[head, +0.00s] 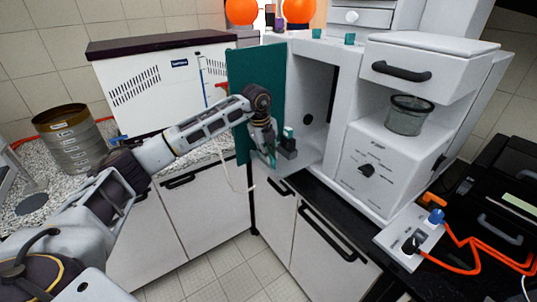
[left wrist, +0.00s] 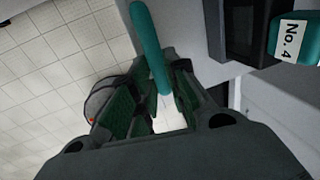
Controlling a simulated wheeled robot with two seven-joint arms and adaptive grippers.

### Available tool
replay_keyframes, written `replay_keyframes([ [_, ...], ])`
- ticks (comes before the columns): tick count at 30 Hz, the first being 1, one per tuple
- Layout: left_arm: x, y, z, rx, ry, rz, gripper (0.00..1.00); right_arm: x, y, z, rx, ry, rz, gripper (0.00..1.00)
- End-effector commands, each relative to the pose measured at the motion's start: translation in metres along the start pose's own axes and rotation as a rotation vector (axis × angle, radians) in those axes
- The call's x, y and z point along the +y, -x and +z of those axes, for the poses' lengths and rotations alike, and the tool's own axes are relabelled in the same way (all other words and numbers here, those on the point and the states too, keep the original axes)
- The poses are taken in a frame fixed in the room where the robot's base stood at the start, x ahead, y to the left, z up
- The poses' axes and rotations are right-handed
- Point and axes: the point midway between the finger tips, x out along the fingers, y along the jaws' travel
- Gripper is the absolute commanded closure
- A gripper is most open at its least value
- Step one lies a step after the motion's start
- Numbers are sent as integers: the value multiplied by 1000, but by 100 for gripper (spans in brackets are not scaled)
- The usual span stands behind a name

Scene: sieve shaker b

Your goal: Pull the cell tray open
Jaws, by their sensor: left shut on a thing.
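My left gripper (head: 268,158) is at the front of an open grey machine compartment, just left of a small dark holder (head: 288,152) with a teal-topped piece. In the left wrist view a rounded teal bar (left wrist: 150,45) runs between the fingers of my left gripper (left wrist: 160,108), which are shut on it. The dark holder (left wrist: 250,30) and a teal piece labelled "No. 4" (left wrist: 292,40) are to the right of the bar. The light grey surface under the holder (head: 303,165) appears to be the cell tray; how far it is out is hard to tell. My right gripper is not in view.
A teal door panel (head: 258,75) stands open left of the compartment, close behind my left arm. A grey machine with a drawer and knob (head: 390,165) is on the right. Floor tiles (head: 215,265) are clear in front.

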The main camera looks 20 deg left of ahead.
Motion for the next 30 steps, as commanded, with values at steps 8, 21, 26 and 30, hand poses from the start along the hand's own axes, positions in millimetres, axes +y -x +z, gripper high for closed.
replay_keyframes([
  [8, 2, 0, 1, -1, 3, 6, 63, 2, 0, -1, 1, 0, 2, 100],
  [21, 1, 3, 1, -1, 1, 3, 63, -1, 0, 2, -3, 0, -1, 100],
  [26, 1, 15, 1, -1, 1, 2, 63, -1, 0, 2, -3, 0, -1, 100],
  [30, 1, 31, 1, -2, 1, 3, 63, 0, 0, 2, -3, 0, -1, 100],
])
